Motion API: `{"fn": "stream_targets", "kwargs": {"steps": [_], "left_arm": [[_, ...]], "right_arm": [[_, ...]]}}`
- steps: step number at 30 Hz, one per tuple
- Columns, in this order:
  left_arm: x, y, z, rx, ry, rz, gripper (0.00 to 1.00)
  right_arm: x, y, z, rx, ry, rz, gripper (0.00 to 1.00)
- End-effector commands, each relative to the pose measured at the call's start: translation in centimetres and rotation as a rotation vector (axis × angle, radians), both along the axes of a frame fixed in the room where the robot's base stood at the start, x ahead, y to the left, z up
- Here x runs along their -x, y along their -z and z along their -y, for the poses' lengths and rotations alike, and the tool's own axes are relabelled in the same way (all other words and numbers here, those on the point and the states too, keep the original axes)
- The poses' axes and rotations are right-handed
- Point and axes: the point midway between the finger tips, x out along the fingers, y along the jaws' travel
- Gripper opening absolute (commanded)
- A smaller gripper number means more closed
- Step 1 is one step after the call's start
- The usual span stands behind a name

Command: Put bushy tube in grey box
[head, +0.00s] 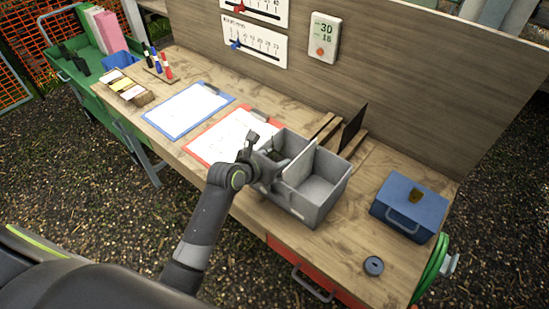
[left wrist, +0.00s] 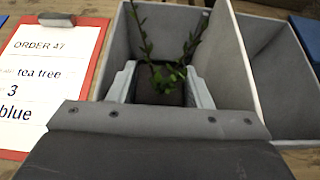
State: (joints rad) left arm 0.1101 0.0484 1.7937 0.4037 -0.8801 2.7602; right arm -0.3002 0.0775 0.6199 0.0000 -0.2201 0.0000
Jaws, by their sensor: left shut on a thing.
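The grey box (head: 310,207) stands on the bench with a divider that makes two compartments. In the left wrist view its pale inner walls (left wrist: 234,60) rise around the gripper. My left gripper (head: 270,162) reaches into the left compartment. In the left wrist view its two fingers (left wrist: 160,88) are shut on a dark tube (left wrist: 158,97). A green plant with a leafy clump and two tall thin stems (left wrist: 165,72) grows from the tube. I cannot tell whether the tube touches the box floor. The right compartment looks empty. My right gripper is not in view.
Left of the box lie a red clipboard (head: 212,147), reading "tea tree, 3, blue" in the left wrist view, and a blue clipboard (head: 189,110). A blue case (head: 409,205) and dark ring (head: 373,266) lie right. Wooden slats and a dark panel (head: 353,128) stand behind.

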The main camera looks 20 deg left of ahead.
Motion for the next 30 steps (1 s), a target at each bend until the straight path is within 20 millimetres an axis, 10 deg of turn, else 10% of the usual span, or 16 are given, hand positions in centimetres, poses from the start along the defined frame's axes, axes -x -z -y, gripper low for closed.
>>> {"fn": "stream_targets", "kwargs": {"steps": [1,2,4,17,30], "left_arm": [[0.0,0.1,0.0,0.001,0.0,0.0,0.18],[0.0,0.1,0.0,0.0,0.0,0.0,0.48],[0.0,0.1,0.0,0.0,0.0,0.0,0.54],[0.7,-0.5,-0.3,0.001,-0.001,0.001,0.54],[6.8,-4.1,-2.6,-0.003,0.001,0.001,0.54]], "right_arm": [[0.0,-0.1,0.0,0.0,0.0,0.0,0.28],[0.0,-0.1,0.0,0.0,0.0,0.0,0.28],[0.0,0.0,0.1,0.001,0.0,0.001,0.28],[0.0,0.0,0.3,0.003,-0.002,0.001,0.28],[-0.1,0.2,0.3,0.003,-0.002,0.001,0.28]]}}
